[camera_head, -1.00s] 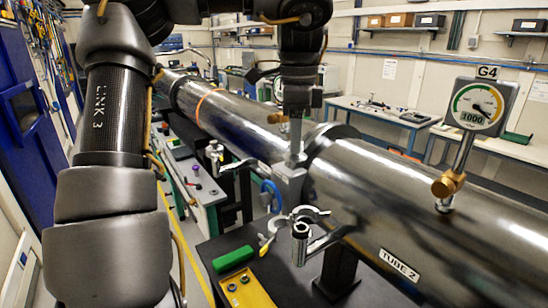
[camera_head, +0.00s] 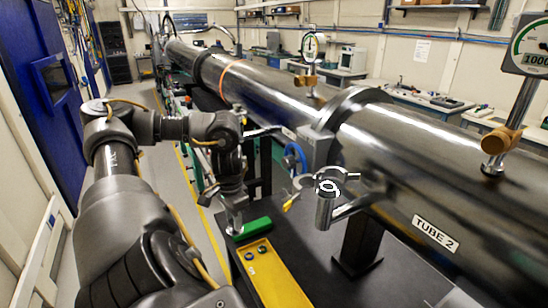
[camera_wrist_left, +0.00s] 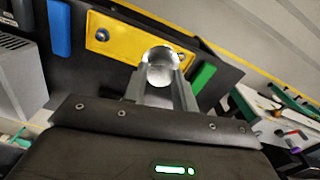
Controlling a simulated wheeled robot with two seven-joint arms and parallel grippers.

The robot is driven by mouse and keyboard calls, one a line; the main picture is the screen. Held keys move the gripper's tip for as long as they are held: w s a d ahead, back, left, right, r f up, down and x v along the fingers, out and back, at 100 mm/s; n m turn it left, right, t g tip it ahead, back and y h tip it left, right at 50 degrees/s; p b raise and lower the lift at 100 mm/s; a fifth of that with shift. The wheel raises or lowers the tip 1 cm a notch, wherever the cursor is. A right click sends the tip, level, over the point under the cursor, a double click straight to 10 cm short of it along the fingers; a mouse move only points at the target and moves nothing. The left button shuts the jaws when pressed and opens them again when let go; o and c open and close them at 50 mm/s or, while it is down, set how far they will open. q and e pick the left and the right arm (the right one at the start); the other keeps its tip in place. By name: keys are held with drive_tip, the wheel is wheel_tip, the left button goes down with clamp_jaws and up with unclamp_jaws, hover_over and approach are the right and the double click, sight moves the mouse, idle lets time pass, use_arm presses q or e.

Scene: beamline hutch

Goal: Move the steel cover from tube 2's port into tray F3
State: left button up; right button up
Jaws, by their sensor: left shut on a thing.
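The steel cover (camera_wrist_left: 160,66) is a shiny round piece, held between the fingers of my left gripper (camera_wrist_left: 161,90) in the left wrist view. In the head view my left gripper (camera_head: 234,218) points down beside the green block. A yellow tray (camera_head: 280,290) lies on the dark bench top; no F3 label is readable. My right gripper is not in view.
A green block (camera_head: 250,230) stands at the tray's far end; a blue block (camera_wrist_left: 59,27) shows in the wrist view. Two bolt-like pieces lie on the tray (camera_wrist_left: 130,42). A gauge (camera_head: 530,45) rises from the tube. The dark bench top (camera_head: 325,280) is clear right of the tray.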

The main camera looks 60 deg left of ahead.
use_arm(q)
drive_tip(key=w+d+f+m+b, duration=0.2)
drive_tip(key=w+d+f+b, duration=0.15)
drive_tip(key=d+f, duration=1.35)
drive_tip(key=w+a+f+b, duration=0.2)
drive_tip(key=a+f, duration=0.1)
drive_tip(key=a, duration=0.1)
drive_tip(key=w+a+f+b, duration=0.1)
drive_tip(key=w+a+f, duration=0.1)
drive_tip(key=a+f, duration=0.1)
drive_tip(key=w+a+f+b, duration=0.2)
drive_tip(key=w+a+f, duration=0.1)
drive_tip(key=a, duration=0.2)
drive_tip(key=shift+f+b, duration=0.2)
drive_tip(key=shift+b, duration=0.1)
drive_tip(key=shift+w+a+f, duration=0.2)
drive_tip(key=shift+a+f, duration=0.1)
drive_tip(key=shift+f, duration=0.2)
drive_tip(key=shift+a+f, duration=0.1)
drive_tip(key=shift+f, duration=1.5)
drive_tip(key=o, duration=1)
drive_tip(key=shift+f, duration=0.15)
